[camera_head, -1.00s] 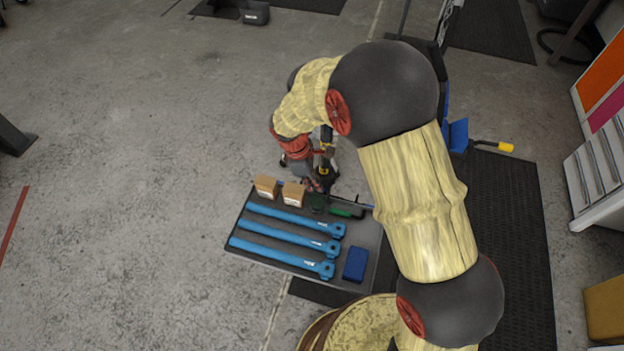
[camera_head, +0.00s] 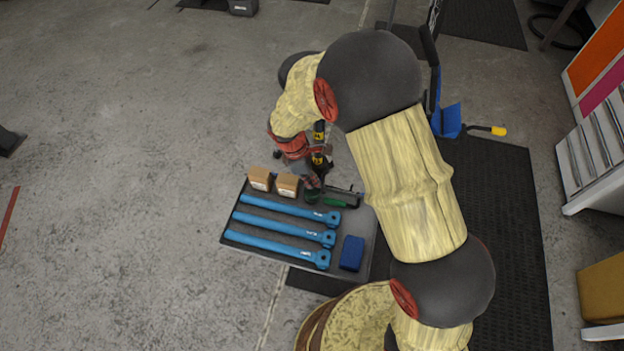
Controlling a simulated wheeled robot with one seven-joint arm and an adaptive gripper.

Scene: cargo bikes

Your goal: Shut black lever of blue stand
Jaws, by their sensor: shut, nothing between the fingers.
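The blue stand (camera_head: 447,120) is at the upper right, just right of my arm, and is partly hidden behind it. A dark upright post (camera_head: 431,72) rises at its left side. A thin rod with a yellow tip (camera_head: 498,131) sticks out to its right. I cannot make out the black lever for certain. My gripper (camera_head: 314,184) is shut and empty, at the far edge of the grey tray, well left of the blue stand and apart from it. Its fingertips are small and partly hidden among the things there.
The grey tray (camera_head: 375,250) holds blue bars (camera_head: 280,232), small cardboard boxes (camera_head: 287,185), a blue box (camera_head: 352,253) and a green-handled tool (camera_head: 336,202). A white drawer unit (camera_head: 590,165) stands at the right. Black mats (camera_head: 500,215) lie under the stand. The floor on the left is open.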

